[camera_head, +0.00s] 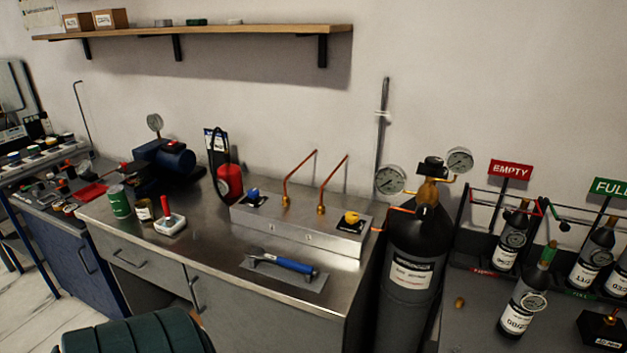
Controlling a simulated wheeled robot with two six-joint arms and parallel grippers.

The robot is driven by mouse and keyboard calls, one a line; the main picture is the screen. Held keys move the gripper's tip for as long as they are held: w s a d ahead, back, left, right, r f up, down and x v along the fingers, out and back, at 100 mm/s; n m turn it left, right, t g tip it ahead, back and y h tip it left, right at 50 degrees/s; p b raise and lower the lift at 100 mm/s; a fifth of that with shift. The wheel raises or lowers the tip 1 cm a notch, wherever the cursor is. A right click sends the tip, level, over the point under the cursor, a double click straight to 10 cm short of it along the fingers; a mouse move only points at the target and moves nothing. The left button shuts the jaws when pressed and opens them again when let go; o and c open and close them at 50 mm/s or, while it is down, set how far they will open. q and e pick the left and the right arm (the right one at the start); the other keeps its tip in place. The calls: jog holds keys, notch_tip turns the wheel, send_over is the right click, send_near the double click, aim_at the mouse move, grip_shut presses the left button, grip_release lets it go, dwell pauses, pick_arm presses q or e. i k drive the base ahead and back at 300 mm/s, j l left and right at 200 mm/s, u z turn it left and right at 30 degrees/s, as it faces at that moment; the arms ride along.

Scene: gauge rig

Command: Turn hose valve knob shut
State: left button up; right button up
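A low steel block (301,226) on the bench carries a blue knob (253,195) at its left and a yellow knob (351,218) at its right. Two copper pipes (300,180) rise from it. A tall black gas cylinder (410,278) stands right of the bench. Its brass regulator (428,190) has a dark knob (431,167) on top and two round gauges, one at the left (390,180) and one at the right (460,160). I cannot tell which knob is the hose valve, nor whether any is open. Neither of my grippers is in view.
A blue-handled tool (282,263) lies near the steel bench's (215,235) front edge. Cans and a red-handled item (170,222) stand left. A wooden shelf (200,32) hangs above. Small bottles (524,302) stand right. A dark green ribbed object (132,337) is at the bottom.

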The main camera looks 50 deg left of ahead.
aim_at(253, 193)
jog(key=u, duration=1.7)
